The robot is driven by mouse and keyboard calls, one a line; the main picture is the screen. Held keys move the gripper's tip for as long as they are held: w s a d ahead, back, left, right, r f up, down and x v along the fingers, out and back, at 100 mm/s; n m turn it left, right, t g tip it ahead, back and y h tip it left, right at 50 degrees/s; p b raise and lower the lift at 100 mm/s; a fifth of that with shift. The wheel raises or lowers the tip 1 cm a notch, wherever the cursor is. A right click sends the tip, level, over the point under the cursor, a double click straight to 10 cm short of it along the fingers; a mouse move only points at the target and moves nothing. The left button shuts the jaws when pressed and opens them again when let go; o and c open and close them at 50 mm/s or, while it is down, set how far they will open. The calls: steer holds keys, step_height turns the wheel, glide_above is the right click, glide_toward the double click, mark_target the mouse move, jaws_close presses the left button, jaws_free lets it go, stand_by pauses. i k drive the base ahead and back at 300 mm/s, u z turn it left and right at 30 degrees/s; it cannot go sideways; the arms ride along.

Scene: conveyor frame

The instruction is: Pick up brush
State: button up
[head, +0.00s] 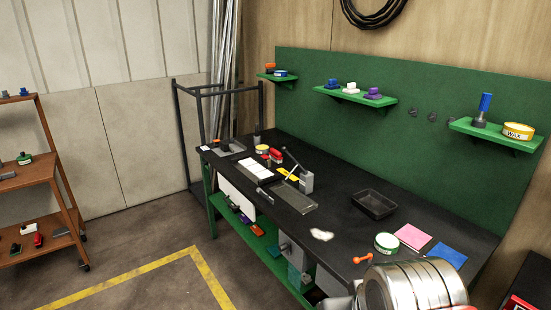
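I cannot pick out a brush for certain. An upright blue-handled item with a dark base (484,108) stands on the right green wall shelf (496,134) and could be one; it is too small to tell. A small orange item (363,258) lies near the bench's front right edge, and its kind is also unclear. No fingers of my gripper show in the head view, so its state and any hold are hidden. A silver ringed cylinder, possibly part of my arm, fills the bottom right and covers part of the bench.
The dark workbench (338,213) carries an empty black tray (374,204), a white-green tin (387,243), pink (412,237) and blue (448,254) sheets, and a metal tool (306,182). A shelf cart (40,171) stands left. Floor between is clear.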

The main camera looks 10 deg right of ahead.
mark_target(274, 154)
steer(key=u, duration=0.4)
steer(key=i, duration=1.2)
steer(key=u, duration=0.55)
steer(key=i, duration=1.4)
steer(key=z, duration=0.5)
steer(key=i, duration=1.1)
steer(key=z, duration=0.35)
